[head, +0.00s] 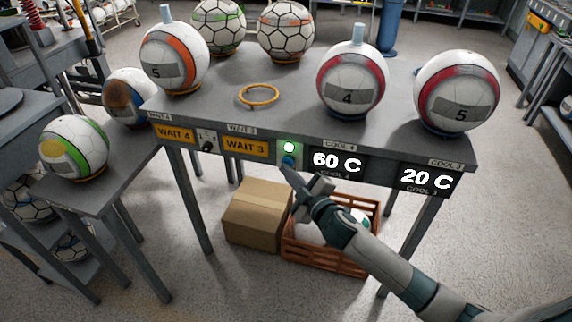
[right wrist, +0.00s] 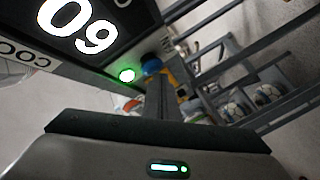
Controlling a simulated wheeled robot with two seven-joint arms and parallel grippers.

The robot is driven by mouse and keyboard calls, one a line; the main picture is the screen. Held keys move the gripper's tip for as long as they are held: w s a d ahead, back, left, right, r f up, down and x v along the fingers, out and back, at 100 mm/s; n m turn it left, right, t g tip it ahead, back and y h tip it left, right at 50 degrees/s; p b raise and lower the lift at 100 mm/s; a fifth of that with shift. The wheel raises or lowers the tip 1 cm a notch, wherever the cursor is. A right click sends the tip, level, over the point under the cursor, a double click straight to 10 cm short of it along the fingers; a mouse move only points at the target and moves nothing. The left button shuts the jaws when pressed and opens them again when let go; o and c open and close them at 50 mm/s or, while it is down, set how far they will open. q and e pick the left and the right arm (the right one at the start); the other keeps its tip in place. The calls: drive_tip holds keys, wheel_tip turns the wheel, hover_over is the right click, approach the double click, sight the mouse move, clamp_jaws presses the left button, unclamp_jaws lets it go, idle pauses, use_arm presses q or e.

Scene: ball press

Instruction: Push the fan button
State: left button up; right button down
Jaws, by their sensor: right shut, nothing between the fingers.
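The fan button is a small blue button (head: 288,161) on the front edge of the grey table, between the WAIT 3 sign and the 60 C display. A round green light (head: 289,147) glows just above it. My right gripper (head: 287,171) is shut and empty, its tips right at the blue button from below. In the right wrist view the fingertips (right wrist: 156,80) meet the blue button (right wrist: 151,65), next to the green light (right wrist: 127,75); I cannot tell whether it is pressed in. My left gripper is not in view.
Several balls stand on the table (head: 225,82) around an empty orange ring (head: 259,95). The 60 C display (head: 337,162) and 20 C display (head: 427,180) are right of the button. A cardboard box (head: 257,212) and an orange crate (head: 325,257) sit below.

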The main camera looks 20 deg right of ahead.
drive_tip(key=shift+s+a, duration=0.15)
drive_tip(key=shift+s, duration=0.1)
drive_tip(key=shift+s+a+p, duration=0.25)
drive_tip(key=shift+s+a, duration=0.3)
drive_tip(key=shift+s, duration=0.25)
drive_tip(key=shift+s+a+p, duration=0.2)
drive_tip(key=shift+s+a, duration=0.3)
drive_tip(key=shift+s, duration=0.3)
drive_tip(key=shift+s+a+p, duration=0.25)
drive_tip(key=shift+s+a, duration=0.3)
drive_tip(key=shift+s, duration=0.25)
